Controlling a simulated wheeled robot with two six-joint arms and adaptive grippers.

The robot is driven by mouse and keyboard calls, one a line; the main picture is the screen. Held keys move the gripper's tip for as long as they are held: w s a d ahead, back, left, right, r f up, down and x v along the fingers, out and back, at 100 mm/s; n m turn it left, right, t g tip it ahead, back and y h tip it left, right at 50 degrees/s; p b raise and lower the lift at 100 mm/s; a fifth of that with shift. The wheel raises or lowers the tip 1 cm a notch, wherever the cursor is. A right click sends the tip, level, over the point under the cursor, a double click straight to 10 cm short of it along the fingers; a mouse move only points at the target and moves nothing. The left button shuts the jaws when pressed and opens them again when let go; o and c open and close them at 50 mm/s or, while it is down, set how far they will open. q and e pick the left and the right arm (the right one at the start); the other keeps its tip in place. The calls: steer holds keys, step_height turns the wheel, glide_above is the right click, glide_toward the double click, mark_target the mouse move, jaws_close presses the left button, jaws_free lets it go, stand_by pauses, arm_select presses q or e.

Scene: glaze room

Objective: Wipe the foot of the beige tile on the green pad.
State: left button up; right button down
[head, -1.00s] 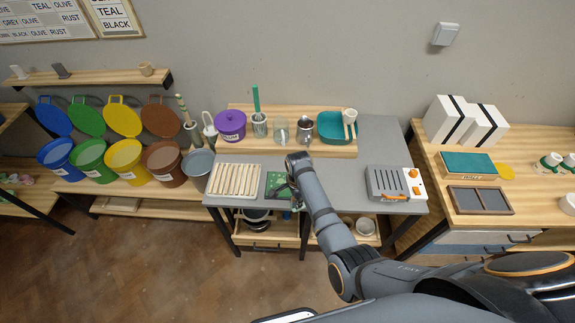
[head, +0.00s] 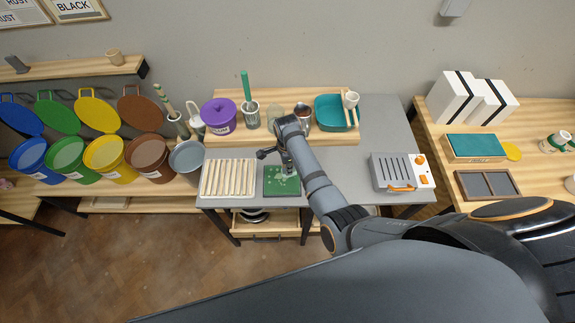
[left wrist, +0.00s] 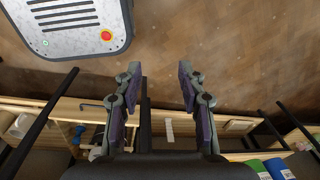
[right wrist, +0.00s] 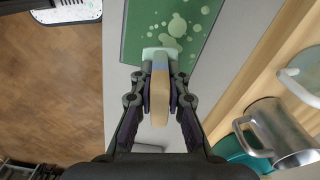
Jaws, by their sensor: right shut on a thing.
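My right gripper (right wrist: 161,88) is shut on the beige tile (right wrist: 160,100), which stands on edge between its fingers. The tile's far end is pale green-white with a bluish band behind it. That end is over the green pad (right wrist: 138,30), at its near edge; I cannot tell whether it touches. The pad has pale splotches. In the head view the right gripper (head: 288,168) is above the back part of the pad (head: 282,188). My left gripper (left wrist: 158,85) is open and empty above the floor.
A slatted rack (head: 229,178) lies left of the pad, and a grey box with orange knobs (head: 402,171) stands to the right. Behind are a purple pot (head: 219,115), a metal pitcher (right wrist: 283,133) and a teal basin (head: 333,111). The grey tabletop is clear between pad and box.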

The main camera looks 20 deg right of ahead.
steer(key=f+b, duration=0.2)
steer(key=f, duration=0.1)
steer(key=f+b, duration=0.1)
steer(key=shift+w+f+b, duration=0.3)
steer(key=shift+w+b, duration=0.05)
steer(key=shift+b, duration=0.05)
steer(key=shift+s+f, duration=0.1)
steer(key=shift+f, duration=0.1)
steer(key=shift+f+b, duration=0.1)
steer(key=shift+b, duration=0.3)
arm_select(q)
steer(key=f, duration=0.1)
steer(key=w+f, duration=0.1)
steer(key=f, duration=0.1)
steer(key=w+f, duration=0.1)
steer(key=f, duration=0.1)
steer(key=shift+w, duration=0.2)
steer(key=shift+w+d+f, duration=0.1)
steer(key=shift+w, duration=0.3)
arm_select(e)
steer(key=shift+f, duration=0.1)
arm_select(q)
steer(key=shift+f, duration=0.25)
arm_select(e)
steer(key=shift+f, duration=0.35)
